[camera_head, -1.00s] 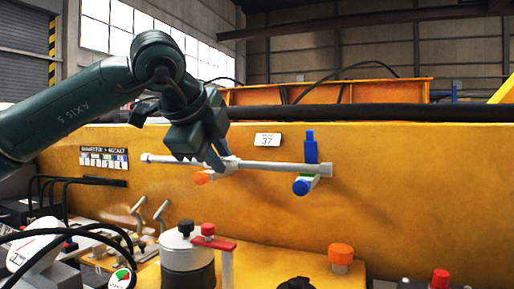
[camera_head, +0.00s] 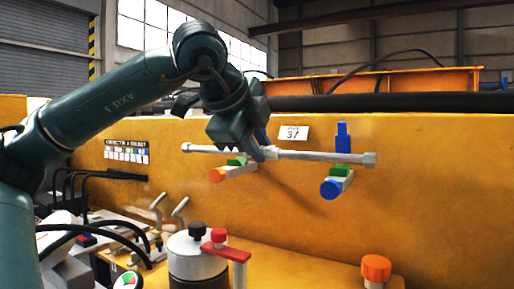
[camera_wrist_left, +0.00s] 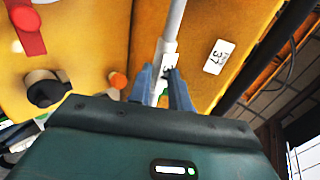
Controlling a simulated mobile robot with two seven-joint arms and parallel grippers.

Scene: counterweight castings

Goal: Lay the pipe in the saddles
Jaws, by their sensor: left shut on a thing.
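The pipe (camera_head: 315,155) is a long pale grey rod with thicker ends, roughly level in front of the yellow wall. My left gripper (camera_head: 264,152) is shut on it near its middle; in the left wrist view the fingers (camera_wrist_left: 162,75) straddle the pipe (camera_wrist_left: 172,25). One saddle (camera_head: 234,169), with an orange end and green part, shows below the pipe's left half. The other saddle (camera_head: 337,182), with a blue end, green part and blue upright, is below the right half. The pipe appears above both; exact clearance cannot be told. My right gripper is not in view.
A yellow wall (camera_head: 430,190) with a white "37" tag (camera_head: 293,133) stands behind. Below are a grey cylinder with a red handle (camera_head: 219,240), an orange knob (camera_head: 376,268), levers (camera_head: 158,206) and black cables. The wall's right part is clear.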

